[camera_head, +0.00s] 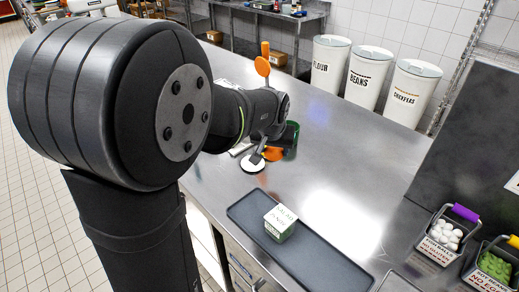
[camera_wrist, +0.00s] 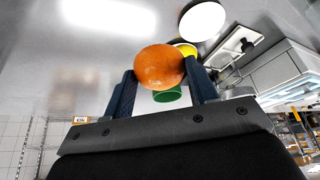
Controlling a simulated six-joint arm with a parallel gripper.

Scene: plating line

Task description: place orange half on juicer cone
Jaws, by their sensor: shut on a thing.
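My gripper (camera_wrist: 161,82) is shut on the orange half (camera_wrist: 160,67), with one dark finger on each side of it. The half's rounded skin faces the wrist camera, and its cut face is hidden. In the head view the orange half (camera_head: 273,154) shows as a small orange patch above the steel counter, partly covered by my gripper. A green round thing (camera_wrist: 168,95) shows just beyond the half in the wrist view, with a yellow piece (camera_wrist: 187,49) partly hidden behind the half. I cannot clearly make out the juicer cone.
A white disc (camera_head: 253,165) is near my gripper. A dark tray (camera_head: 310,262) with a labelled box (camera_head: 281,222) lies at the front of the counter (camera_head: 350,165). Bins of white (camera_head: 443,236) and green (camera_head: 494,265) pieces stand at right. The counter's middle right is clear.

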